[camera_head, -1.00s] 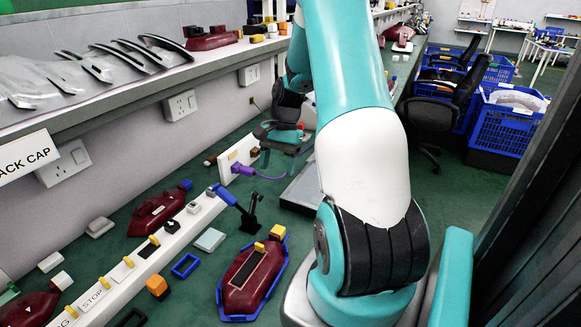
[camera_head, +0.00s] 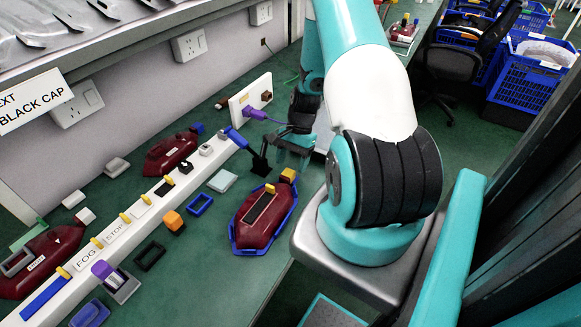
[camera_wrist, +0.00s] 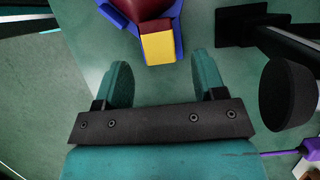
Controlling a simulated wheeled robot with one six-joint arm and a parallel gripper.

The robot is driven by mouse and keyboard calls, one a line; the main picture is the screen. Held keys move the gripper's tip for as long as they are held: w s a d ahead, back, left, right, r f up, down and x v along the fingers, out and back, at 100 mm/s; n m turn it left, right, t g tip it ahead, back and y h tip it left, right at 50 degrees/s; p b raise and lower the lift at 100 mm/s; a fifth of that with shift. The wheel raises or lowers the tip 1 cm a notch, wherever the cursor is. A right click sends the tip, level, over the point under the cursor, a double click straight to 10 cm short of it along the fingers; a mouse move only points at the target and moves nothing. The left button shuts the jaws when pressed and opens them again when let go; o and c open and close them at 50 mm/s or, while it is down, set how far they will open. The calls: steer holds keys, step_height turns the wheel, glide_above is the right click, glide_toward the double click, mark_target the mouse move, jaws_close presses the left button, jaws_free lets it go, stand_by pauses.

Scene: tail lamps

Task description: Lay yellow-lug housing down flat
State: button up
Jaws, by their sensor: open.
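A dark red housing (camera_head: 258,222) lies in a shallow blue tray (camera_head: 247,251) on the green bench, with a black strip and a yellow piece on top. A yellow block (camera_head: 288,174) is at its far end. In the wrist view, the yellow block (camera_wrist: 158,47) shows just beyond my fingertips, with part of the red housing (camera_wrist: 142,8) behind it. My gripper (camera_head: 292,148) is open and empty, above the bench near that end (camera_wrist: 162,75). Another dark red housing (camera_head: 170,153) lies behind the white rail, and one (camera_head: 40,262) is at lower left.
A white rail (camera_head: 152,198) with yellow clips runs diagonally across the bench. A black stand (camera_head: 260,163) is close left of my gripper. An orange block (camera_head: 174,221), a blue frame (camera_head: 200,205) and a black frame (camera_head: 150,256) lie between rail and tray.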

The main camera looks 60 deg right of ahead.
steer(key=shift+x, duration=1.4)
steer(key=shift+c, duration=0.5)
steer(key=c, duration=1)
steer(key=shift+o, duration=1.2)
steer(key=shift+r, duration=0.15)
steer(key=shift+c, duration=1.2)
